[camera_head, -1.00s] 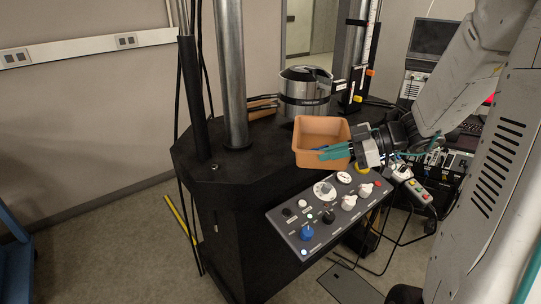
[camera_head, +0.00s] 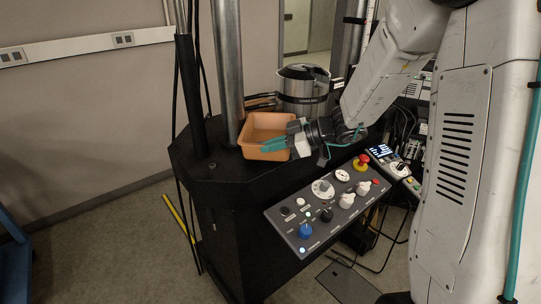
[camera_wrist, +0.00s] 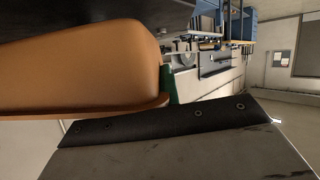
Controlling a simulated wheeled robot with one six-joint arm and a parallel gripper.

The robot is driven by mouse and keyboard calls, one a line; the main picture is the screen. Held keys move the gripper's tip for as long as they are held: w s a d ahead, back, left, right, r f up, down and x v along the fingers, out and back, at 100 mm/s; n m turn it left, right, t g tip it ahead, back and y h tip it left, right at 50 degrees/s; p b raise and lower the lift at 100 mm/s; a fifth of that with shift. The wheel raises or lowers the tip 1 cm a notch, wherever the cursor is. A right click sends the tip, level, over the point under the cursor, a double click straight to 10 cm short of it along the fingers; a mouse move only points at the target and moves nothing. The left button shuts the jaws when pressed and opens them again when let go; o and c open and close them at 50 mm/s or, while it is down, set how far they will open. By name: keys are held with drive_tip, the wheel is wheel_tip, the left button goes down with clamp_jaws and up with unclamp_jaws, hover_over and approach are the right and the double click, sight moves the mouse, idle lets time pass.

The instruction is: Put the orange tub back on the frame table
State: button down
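The orange tub (camera_head: 254,150) is upright at the black frame table (camera_head: 205,178), just right of the thick metal column. I cannot tell whether its base touches the top or hangs slightly above it. My gripper (camera_head: 275,145) reaches in from the right, with its teal fingers closed on the tub's near-right wall. In the wrist view the tub (camera_wrist: 80,70) fills the upper left, with a green finger (camera_wrist: 170,88) against its rim. The tub's inside looks empty in the part that shows.
A control panel (camera_head: 325,205) with knobs and a red button juts out in front.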

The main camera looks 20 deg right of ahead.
sight(271, 156)
wheel_tip(271, 156, down, 3)
drive_tip(key=shift+f, duration=0.1)
drive_tip(key=c, duration=1.6)
unclamp_jaws()
drive_tip(key=shift+c, duration=0.2)
